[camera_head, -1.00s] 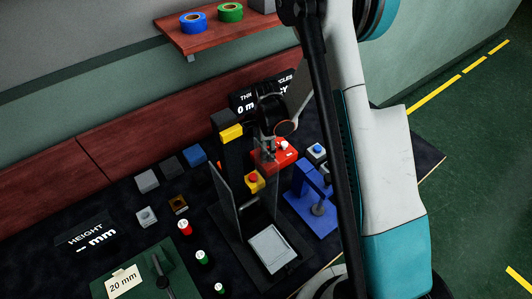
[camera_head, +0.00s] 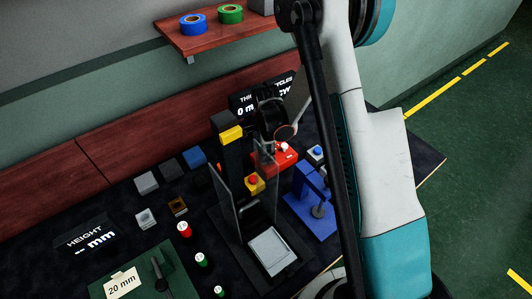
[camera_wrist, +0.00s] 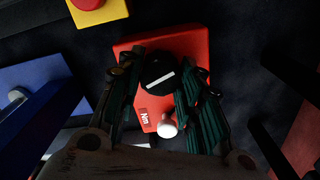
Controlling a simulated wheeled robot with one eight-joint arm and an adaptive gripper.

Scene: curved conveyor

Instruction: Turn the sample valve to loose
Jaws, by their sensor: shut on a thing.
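A red box (camera_wrist: 188,47) with an "Nm" label carries a round black knob with a white line (camera_wrist: 158,76), which looks like the sample valve. My gripper (camera_wrist: 163,72) is shut on this knob, with one finger at each side. The white line lies tilted, a little off level in the wrist view.
A yellow block with a red button (camera_head: 254,184) and a blue stand (camera_head: 309,211) are close to the red box. A dark upright panel (camera_head: 227,200) stands at the front left. Dark displays are behind.

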